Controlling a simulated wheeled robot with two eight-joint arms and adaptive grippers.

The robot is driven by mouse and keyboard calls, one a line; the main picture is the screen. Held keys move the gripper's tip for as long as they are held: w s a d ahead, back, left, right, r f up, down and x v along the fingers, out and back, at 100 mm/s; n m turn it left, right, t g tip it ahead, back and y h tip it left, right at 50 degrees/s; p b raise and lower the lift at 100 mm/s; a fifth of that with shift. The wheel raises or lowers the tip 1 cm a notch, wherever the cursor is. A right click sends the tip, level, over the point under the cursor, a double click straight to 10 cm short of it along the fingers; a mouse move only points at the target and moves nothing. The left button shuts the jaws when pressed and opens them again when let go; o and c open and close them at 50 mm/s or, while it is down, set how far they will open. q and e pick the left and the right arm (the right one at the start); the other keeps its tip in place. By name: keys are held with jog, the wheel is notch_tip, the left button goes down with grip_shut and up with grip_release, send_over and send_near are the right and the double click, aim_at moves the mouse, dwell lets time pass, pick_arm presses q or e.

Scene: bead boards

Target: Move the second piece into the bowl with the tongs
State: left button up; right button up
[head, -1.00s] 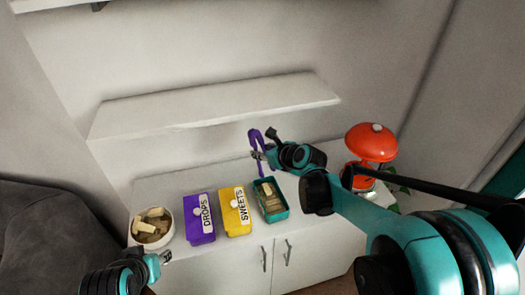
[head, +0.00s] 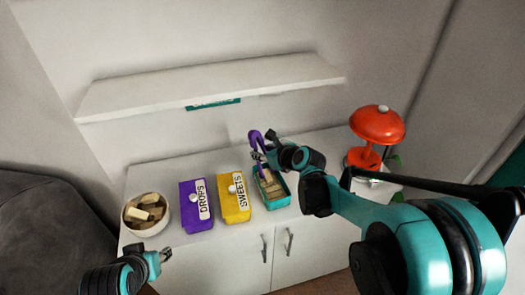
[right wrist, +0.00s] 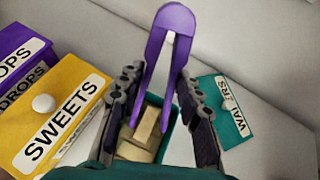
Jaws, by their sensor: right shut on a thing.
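My right gripper (right wrist: 161,100) is shut on the purple tongs (right wrist: 172,20), which also show in the head view (head: 256,138). The tongs point down into an open teal box (head: 286,198) holding several pale, block-shaped pieces (right wrist: 134,152). One piece (right wrist: 147,122) shows between the tong legs; I cannot tell whether the tips pinch it. The round white bowl (head: 128,222), at the left end of the cabinet top, holds several similar pieces (head: 150,198). My left gripper (head: 165,255) is low at the left, in front of the cabinet, too small to read.
The purple DROPS box (head: 190,217) and yellow SWEETS box (head: 230,212) stand between bowl and teal box. A teal lid with a partly hidden label (right wrist: 222,108) lies right of the teal box. A red lamp (head: 377,124) stands at the right. A white shelf (head: 210,85) hangs above.

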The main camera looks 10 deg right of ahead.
jog(key=shift+f+b, duration=0.45)
jog(key=shift+f, duration=0.45)
jog(key=shift+c, duration=0.2)
grip_shut()
notch_tip(320, 180, up, 12)
jog(key=p, duration=0.9)
jog(key=shift+p, duration=0.4)
